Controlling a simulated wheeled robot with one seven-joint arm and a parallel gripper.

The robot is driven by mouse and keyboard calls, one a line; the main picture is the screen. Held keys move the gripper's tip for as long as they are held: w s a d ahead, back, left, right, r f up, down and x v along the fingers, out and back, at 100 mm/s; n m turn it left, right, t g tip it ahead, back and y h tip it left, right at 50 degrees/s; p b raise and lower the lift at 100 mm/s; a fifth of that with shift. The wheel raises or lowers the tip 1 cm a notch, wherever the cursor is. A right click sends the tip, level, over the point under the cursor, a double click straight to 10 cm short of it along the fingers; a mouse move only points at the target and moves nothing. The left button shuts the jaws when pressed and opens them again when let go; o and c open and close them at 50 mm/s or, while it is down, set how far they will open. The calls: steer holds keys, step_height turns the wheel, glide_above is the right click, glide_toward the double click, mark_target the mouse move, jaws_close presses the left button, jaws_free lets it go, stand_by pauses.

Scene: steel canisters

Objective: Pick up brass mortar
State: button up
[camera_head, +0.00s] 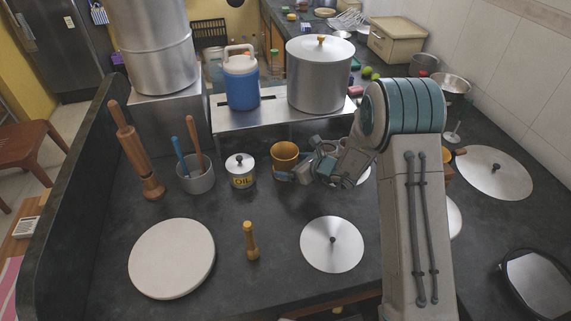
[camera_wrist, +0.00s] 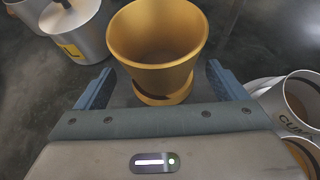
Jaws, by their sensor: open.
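The brass mortar (camera_head: 285,153) stands upright on the dark counter, right of the oil canister. In the wrist view the mortar (camera_wrist: 155,40) is a golden, flared cup with a narrower foot, empty inside as far as I can see. My gripper (camera_head: 285,177) is at the near side of the mortar, low over the counter. In the wrist view my gripper (camera_wrist: 160,72) is open, with one blue finger on each side of the mortar's lower part. Gaps show between the fingers and the mortar, so it is not gripped. My arm hides part of the counter to the right.
The oil canister (camera_head: 241,171) stands close on the left, beside a grey pot (camera_head: 195,177) of utensils. Steel containers (camera_wrist: 300,100) sit close on the right. A raised steel shelf (camera_head: 262,121) is behind.

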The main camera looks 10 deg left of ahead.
steer(key=shift+x, duration=1.35)
steer(key=c, duration=1.5)
steer(key=shift+w+r, duration=0.1)
steer(key=shift+r, duration=0.1)
